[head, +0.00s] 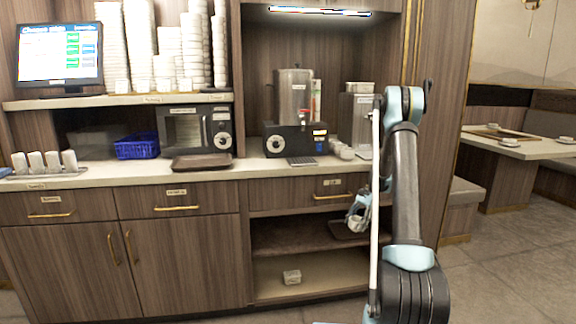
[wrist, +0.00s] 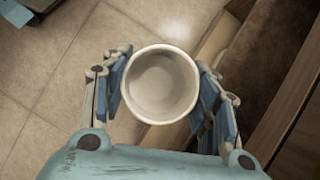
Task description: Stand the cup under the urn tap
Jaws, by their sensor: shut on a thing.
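A white cup (wrist: 160,84) is between the blue finger pads of my gripper (wrist: 163,92) in the wrist view, its open mouth facing the camera and its inside looking empty. In the head view my gripper (head: 358,217) holds the cup (head: 356,224) below counter height, in front of the open shelves. The urn (head: 293,97) is a metal cylinder on a black base on the counter.
The counter (head: 256,170) carries a brown tray (head: 202,162), a microwave (head: 196,130), a blue basket (head: 137,146) and several small cups (head: 342,150) right of the urn. A metal dispenser (head: 355,118) stands farther right. A dark drip grille (head: 302,161) lies before the urn.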

